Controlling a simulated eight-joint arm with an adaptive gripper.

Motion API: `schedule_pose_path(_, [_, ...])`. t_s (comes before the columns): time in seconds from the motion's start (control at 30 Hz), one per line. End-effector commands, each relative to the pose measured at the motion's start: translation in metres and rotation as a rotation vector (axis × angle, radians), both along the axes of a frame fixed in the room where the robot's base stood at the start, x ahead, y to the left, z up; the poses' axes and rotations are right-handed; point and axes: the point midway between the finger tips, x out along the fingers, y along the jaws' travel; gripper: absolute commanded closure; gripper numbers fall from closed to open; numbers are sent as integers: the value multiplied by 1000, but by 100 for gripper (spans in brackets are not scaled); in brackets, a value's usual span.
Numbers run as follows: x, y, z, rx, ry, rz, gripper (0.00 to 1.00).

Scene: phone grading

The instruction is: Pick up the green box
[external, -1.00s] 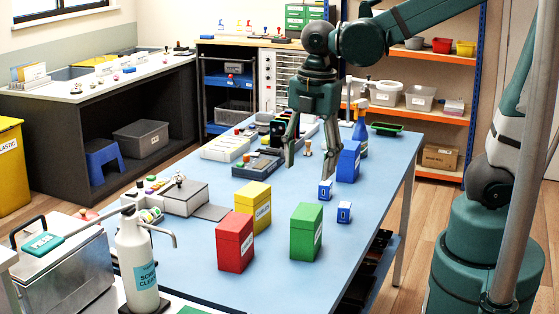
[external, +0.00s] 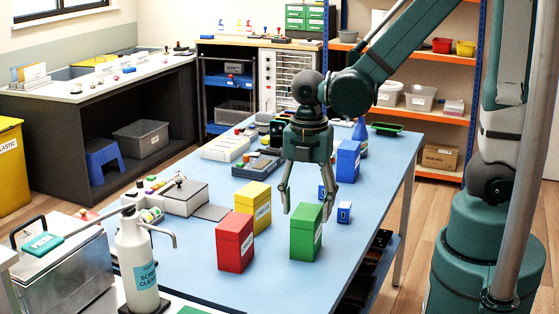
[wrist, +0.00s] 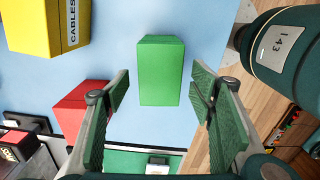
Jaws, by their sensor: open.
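The green box (external: 306,233) stands upright on the blue table, near its front right part, with a white label on one side. In the wrist view the green box (wrist: 161,70) lies ahead, between the lines of the two fingers. My gripper (external: 305,211) points down with its fingers apart, above or just behind the top of the green box. In the wrist view my gripper (wrist: 160,88) is open and empty, one finger at each side. I cannot tell whether the fingertips reach below the box top.
A red box (external: 235,242) and a yellow box (external: 253,207) stand left of the green box. A blue box (external: 347,161) stands behind it, and a small blue labelled block (external: 344,212) is to its right.

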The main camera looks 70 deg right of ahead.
Motion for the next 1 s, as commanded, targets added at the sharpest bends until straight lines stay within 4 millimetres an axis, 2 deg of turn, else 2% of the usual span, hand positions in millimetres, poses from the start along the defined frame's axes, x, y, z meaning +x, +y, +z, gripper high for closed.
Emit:
schedule_pose_path(0.2, [1, 0, -18, 0, 0, 0, 45])
schedule_pose_path(0.7, [0, 0, -22, 0, 0, 0, 45])
schedule_pose_path(1.0, [1, 0, -40, 0, 0, 0, 45])
